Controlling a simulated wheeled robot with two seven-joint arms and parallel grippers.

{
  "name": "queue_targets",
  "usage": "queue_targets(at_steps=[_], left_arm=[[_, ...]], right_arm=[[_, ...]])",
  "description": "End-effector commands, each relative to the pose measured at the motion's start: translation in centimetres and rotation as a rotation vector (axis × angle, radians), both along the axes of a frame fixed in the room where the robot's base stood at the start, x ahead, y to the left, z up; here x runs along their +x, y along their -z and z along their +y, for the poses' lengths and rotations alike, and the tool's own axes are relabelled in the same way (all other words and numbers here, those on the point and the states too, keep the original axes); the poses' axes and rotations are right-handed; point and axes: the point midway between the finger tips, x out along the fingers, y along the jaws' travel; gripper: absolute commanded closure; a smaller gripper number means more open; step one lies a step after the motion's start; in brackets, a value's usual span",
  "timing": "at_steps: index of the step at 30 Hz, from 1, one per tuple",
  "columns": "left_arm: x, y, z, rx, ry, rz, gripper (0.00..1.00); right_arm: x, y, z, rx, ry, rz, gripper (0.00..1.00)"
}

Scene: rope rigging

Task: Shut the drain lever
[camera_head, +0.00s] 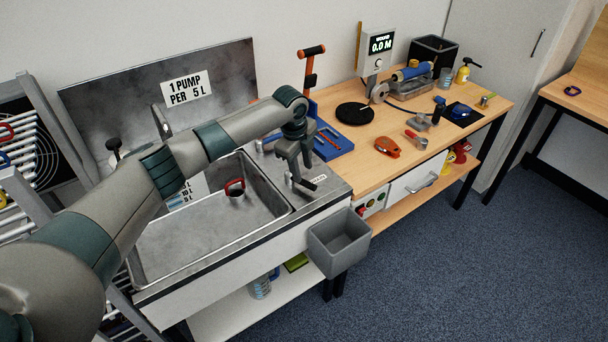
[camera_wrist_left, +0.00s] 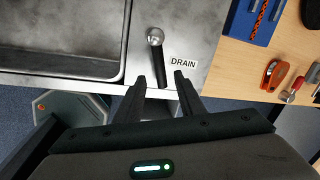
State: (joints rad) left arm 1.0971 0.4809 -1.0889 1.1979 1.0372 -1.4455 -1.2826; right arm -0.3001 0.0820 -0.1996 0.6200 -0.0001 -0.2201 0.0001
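The drain lever (camera_wrist_left: 157,62) shows in the left wrist view as a round metal knob with a black handle pointing toward the counter's front edge. The white DRAIN label (camera_wrist_left: 184,63) is just right of it; the label also shows in the head view (camera_head: 320,178). My left gripper (camera_wrist_left: 163,82) is open, its two fingers on either side of the handle's end with a gap showing on each side. In the head view my left gripper (camera_head: 297,178) hangs over the sink's right rim and partly hides the lever. My right gripper is in neither view.
A blue tool tray (camera_head: 335,141) is behind to the right. A grey bin (camera_head: 340,243) hangs at the counter's front. The workbench (camera_head: 365,172) with tools continues right.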

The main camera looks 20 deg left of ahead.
Motion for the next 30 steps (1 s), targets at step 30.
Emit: queue_targets(at_steps=[30], left_arm=[[1.0, 5.3, -0.3, -0.001, 0.0, 0.0, 1.0]], right_arm=[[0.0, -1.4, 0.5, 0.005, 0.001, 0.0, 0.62]])
